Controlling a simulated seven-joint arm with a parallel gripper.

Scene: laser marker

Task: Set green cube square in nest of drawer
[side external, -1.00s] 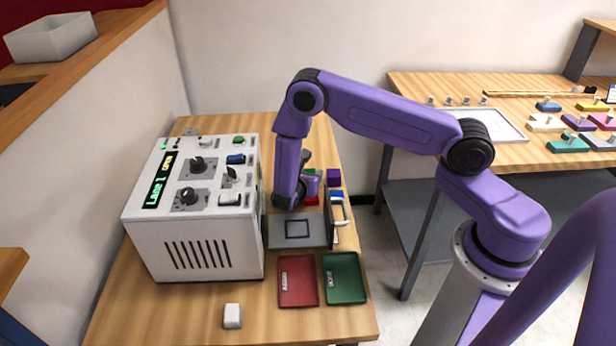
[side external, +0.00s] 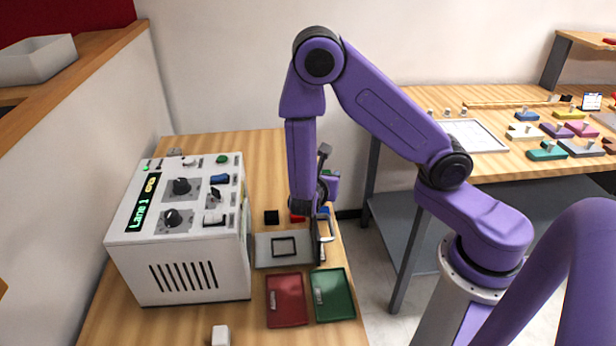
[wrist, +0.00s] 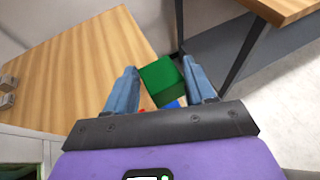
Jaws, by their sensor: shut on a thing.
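The green cube (wrist: 158,82) is between the two fingers of my gripper (wrist: 162,90) in the wrist view, which is shut on it. The grey drawer (side external: 263,251) is pulled out of the white machine, in front of and below my gripper. Its nest (side external: 273,247), a dark square frame, looks empty.
The white machine (side external: 180,255) stands left of the drawer. A black block (side external: 271,217), a red block (side external: 297,218) and a blue block (side external: 324,212) lie behind the drawer. A red tray (side external: 287,305) and a green tray (side external: 333,300) lie in front. A white block (side external: 220,335) is at the front.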

